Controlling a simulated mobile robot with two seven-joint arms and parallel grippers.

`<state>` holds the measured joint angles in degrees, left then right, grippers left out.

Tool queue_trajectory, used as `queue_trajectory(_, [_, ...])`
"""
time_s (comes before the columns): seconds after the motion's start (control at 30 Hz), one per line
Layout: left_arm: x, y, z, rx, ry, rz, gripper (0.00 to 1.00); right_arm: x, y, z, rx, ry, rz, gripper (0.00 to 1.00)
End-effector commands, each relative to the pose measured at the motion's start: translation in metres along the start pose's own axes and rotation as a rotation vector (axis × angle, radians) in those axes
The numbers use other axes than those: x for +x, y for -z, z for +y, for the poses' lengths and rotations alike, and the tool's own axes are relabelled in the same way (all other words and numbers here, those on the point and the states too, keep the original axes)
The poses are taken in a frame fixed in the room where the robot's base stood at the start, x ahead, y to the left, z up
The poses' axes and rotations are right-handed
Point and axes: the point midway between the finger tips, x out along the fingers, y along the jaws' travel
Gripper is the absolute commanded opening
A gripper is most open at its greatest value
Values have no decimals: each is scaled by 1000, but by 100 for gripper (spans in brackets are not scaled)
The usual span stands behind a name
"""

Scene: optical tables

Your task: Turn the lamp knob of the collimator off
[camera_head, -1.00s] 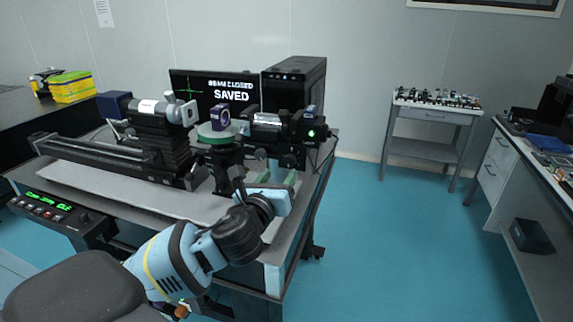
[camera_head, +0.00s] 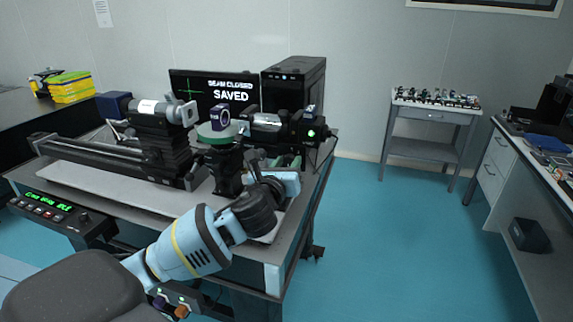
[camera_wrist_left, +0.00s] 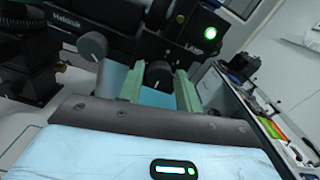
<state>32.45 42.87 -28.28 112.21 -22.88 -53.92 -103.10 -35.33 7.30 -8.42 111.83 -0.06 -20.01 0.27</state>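The collimator (camera_head: 277,126) stands at the right end of the optical bench, with a green light (camera_head: 311,133) on its black end box. In the left wrist view the lit green lamp (camera_wrist_left: 210,32) sits beside a LAMP label. A dark knob (camera_wrist_left: 158,74) lies below the label, between my left gripper's two green fingers (camera_wrist_left: 160,82). The fingers are apart, one on each side of the knob; I cannot tell whether they touch it. A second grey knob (camera_wrist_left: 92,45) is to the left, outside the fingers. My right gripper is in neither view.
A monitor (camera_head: 196,88) reading SAVED and a black computer tower (camera_head: 294,82) stand behind the bench. A controller (camera_head: 60,215) with a green display is at the table's front left. A small side table (camera_head: 430,112) stands at the back right. The blue floor between is clear.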

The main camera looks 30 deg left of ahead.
Motion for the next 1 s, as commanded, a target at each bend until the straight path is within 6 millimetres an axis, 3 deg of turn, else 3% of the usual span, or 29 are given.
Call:
queue_trajectory(0.03, [0, 0, 0, 0, 0, 0, 28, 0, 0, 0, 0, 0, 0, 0])
queue_trajectory(0.23, [0, 0, 0, 0, 0, 0, 4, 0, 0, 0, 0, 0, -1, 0])
queue_trajectory(0.57, [0, 0, 0, -55, 0, 1, 4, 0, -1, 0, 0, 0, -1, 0])
queue_trajectory(1.0, [0, 1, 1, -396, -1, 1, 4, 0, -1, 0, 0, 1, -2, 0])
